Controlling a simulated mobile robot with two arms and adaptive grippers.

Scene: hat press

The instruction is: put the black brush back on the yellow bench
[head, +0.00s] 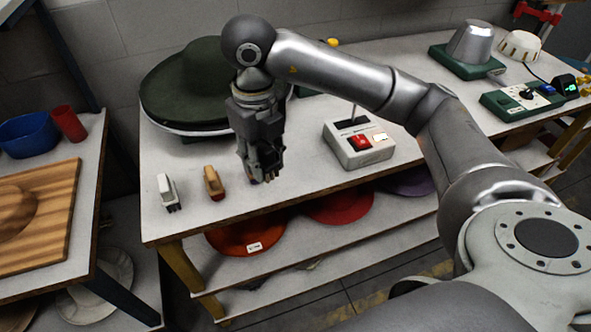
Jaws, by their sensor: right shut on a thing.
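The yellow bench (225,225) has a white top and yellow wooden legs, and fills the middle of the head view. My right gripper (264,174) points down just over its front part, to the right of a tan brush. It is shut on a dark thing, which I take to be the black brush; the fingers hide most of it. I cannot tell whether the brush touches the bench top. My left gripper is out of view.
A white brush (167,193) and a tan brush (213,183) stand to the left near the front edge. A dark green hat (185,90) is behind, and a control box (358,146) with a red button stands to the right. Hats lie on the shelf below.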

